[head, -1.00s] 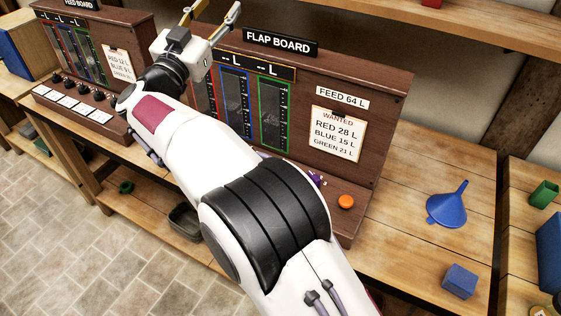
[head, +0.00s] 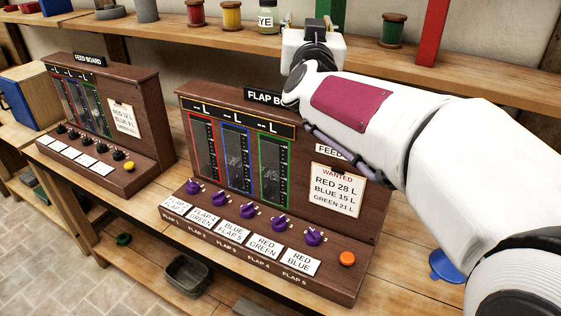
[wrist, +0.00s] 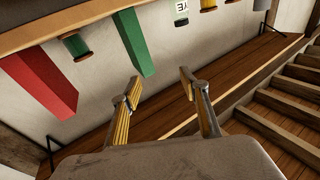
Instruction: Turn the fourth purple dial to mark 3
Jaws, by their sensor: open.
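The flap board (head: 350,240) is a brown wooden panel with a row of purple dials along its sloping front. The fourth purple dial (head: 280,222) is above the card reading RED GREEN (head: 265,247) and the label FLAP 4. The pointer mark it stands at is too small to read. The fifth purple dial (head: 314,236) is to its right and the third (head: 247,210) to its left. My gripper (wrist: 160,84) is open and empty in the wrist view. In the head view it is up behind the board's top, near the shelf, well away from the dials; its fingers are unclear there.
An orange button (head: 347,259) is right of the dials. The feed board (head: 150,120) stands to the left. Above is a shelf (head: 160,40) with spools and a jar (head: 268,17). Green (wrist: 131,42) and red (wrist: 38,83) bars show in the wrist view. The space before the dials is clear.

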